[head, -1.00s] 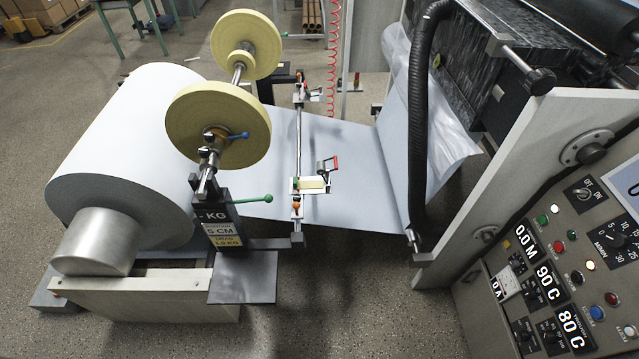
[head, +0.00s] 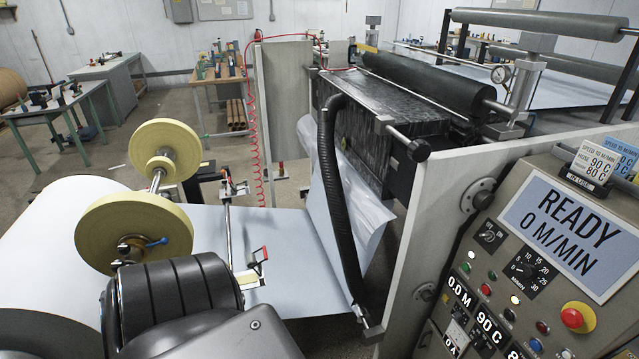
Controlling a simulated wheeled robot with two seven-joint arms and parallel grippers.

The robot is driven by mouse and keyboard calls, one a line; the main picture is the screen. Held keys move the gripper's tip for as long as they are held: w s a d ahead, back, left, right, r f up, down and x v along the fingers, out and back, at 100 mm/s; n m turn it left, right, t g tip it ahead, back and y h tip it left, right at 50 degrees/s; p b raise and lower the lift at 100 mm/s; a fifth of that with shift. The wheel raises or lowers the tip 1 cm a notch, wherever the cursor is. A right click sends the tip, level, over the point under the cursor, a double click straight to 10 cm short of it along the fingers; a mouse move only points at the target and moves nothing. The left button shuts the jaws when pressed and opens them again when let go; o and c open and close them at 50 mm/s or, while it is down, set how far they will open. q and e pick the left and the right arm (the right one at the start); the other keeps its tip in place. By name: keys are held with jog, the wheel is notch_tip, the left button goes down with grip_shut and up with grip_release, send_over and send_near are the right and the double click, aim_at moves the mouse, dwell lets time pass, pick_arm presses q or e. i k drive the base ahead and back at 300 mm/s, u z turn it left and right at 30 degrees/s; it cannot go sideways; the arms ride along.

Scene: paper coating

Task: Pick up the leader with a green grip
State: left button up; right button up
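I cannot make out a leader with a green grip for certain in the head view. Several small tools and parts, some greenish, lie on the wooden-topped bench (head: 217,74) at the back, too small to tell apart. More small items stand on the green-legged table (head: 45,108) at the left. A small clamp with a red handle (head: 262,256) stands at the edge of the pale web (head: 285,240). A dark ribbed part of my own arm fills the lower left and hides the roll stand's front. Neither gripper's fingers show.
A large white roll (head: 50,225) and two yellow discs (head: 120,235) stand at the left. A grey machine panel (head: 530,270) with a READY display blocks the right. A black hose (head: 335,190) hangs in the middle. Open floor lies between the roll and the back tables.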

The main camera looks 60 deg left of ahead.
aim_at(245, 280)
jog(key=z, duration=0.95)
jog(key=k, duration=1.6)
jog(key=u, duration=1.75)
